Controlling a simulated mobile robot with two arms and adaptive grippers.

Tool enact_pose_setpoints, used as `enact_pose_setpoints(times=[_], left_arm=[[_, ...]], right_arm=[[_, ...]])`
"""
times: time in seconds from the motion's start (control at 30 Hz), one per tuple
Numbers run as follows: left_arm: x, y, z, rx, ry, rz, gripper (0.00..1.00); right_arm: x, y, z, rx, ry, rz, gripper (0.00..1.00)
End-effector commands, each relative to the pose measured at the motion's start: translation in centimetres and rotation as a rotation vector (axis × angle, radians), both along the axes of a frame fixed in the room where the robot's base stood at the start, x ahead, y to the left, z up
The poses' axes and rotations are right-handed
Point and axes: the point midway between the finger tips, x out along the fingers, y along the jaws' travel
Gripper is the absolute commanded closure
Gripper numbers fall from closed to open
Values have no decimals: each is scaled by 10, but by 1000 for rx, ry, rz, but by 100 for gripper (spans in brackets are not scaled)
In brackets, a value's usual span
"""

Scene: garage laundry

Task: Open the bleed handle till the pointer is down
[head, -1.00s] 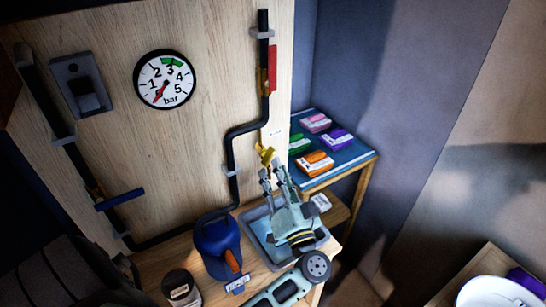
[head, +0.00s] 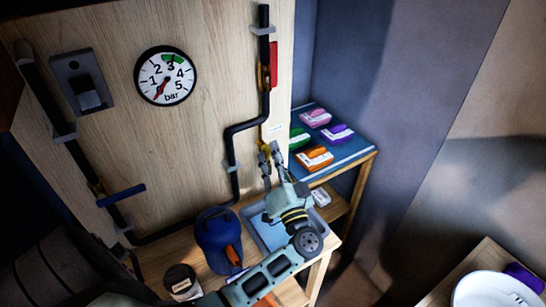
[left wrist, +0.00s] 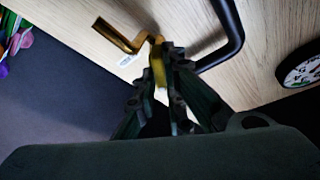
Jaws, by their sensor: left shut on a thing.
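The yellow bleed handle (left wrist: 160,80) is between my left gripper's fingertips in the left wrist view. My left gripper (head: 268,156) is shut on it at the lower part of the right-hand pipe, and its fingers hide much of the handle in the head view. A brass spout (left wrist: 120,37) sticks out beside the handle. The round pressure gauge (head: 166,76) hangs on the wooden panel; its red pointer leans to the lower left, near the low end of the scale. My right gripper is not in view.
A black pipe (head: 233,150) bends down the panel, with a red lever (head: 273,63) above. A blue lever (head: 121,195) sits on the left pipe. Coloured packs lie on a blue-topped table (head: 352,160).

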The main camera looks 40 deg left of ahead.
Motion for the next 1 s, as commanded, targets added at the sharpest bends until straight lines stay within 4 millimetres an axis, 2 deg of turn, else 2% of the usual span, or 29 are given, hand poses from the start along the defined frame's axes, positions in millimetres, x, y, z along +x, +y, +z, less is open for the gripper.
enact_pose_setpoints(times=[0.27,0.6,0.93,0.97,1.0], left_arm=[[0,-1,-1,-11,-22,1,100],[0,-1,-2,-93,-216,0,100],[0,-1,-1,-97,-227,-3,100],[0,-1,-1,-97,-227,-2,88],[0,-1,-1,-97,-227,-2,85]], right_arm=[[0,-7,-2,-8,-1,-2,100],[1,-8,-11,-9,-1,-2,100],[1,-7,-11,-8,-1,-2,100],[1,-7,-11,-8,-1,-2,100],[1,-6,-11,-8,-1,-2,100]])
